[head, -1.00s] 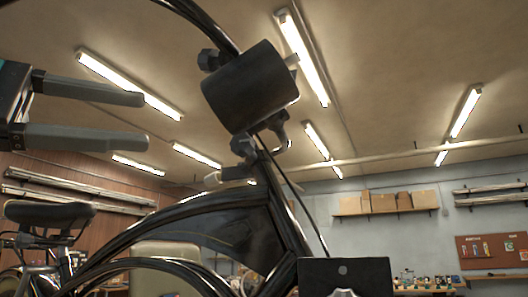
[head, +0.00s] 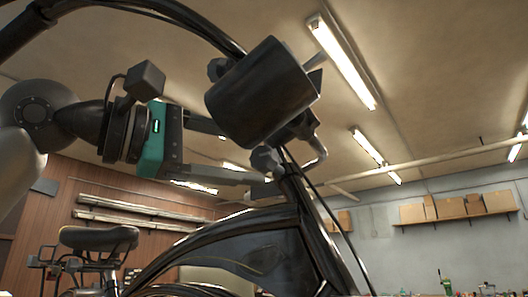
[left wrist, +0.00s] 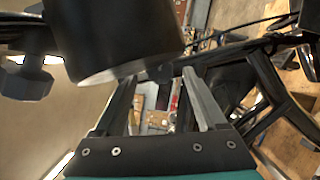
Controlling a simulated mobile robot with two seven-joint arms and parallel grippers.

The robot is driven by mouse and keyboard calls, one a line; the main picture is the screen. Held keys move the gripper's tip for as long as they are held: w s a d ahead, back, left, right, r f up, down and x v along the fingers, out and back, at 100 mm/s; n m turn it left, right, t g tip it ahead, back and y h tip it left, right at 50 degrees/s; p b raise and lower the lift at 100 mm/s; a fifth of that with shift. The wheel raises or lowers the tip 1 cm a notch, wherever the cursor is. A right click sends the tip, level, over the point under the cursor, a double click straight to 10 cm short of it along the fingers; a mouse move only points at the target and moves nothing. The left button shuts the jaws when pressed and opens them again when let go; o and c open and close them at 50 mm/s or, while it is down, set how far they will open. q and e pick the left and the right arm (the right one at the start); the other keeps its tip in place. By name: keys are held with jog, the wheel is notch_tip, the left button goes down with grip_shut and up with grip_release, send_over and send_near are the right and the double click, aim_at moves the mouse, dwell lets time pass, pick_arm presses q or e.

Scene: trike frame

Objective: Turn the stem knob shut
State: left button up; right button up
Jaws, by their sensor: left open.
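A dark knob (head: 267,160) sits on the trike's stem, just below a black cylinder (head: 262,93). A second dark knob (head: 218,68) sits at the cylinder's upper left; it also shows at the left of the left wrist view (left wrist: 28,80). The frames do not label which is the stem knob. My left gripper (head: 248,153) is open, its fingers reaching in from the left at the lower knob. The upper fingertip is partly hidden behind the cylinder. In the left wrist view, a small dark part (left wrist: 160,72) shows between the fingertips; contact cannot be told. My right gripper is out of view.
The black frame tube (head: 200,245) runs just below the fingers. A curved bar (head: 150,12) passes above, and a thin cable (head: 335,225) hangs right of the stem. The saddle (head: 98,238) is at lower left. Shelves with boxes (head: 455,207) are far behind.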

aim_at(255, 158)
pick_arm(q)
jog(key=shift+x, duration=1.95)
grip_shut()
